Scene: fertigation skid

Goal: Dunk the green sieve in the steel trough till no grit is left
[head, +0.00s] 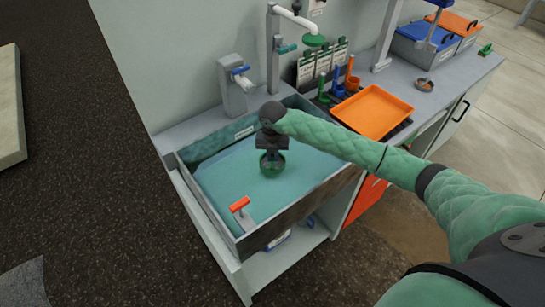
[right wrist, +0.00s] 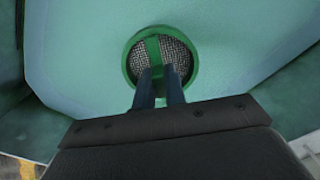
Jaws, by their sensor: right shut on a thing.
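The green sieve (head: 272,164) is a round green ring with grey mesh and a green strap across it in the right wrist view (right wrist: 178,50). My right gripper (head: 271,152) is shut on that strap, fingers pointing down from above. The steel trough (head: 300,213) holds blue-green water, and the sieve is inside its walls at the water, near the middle. I cannot tell how deep it sits. The mesh looks speckled grey; I cannot tell whether grit lies on it. My left gripper is not in view.
A red-orange T-handle (head: 239,204) stands at the trough's front left corner. Taps (head: 235,85) rise behind the trough. An orange tray (head: 371,111) and small coloured tools (head: 337,86) sit to the right. Water around the sieve is clear of objects.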

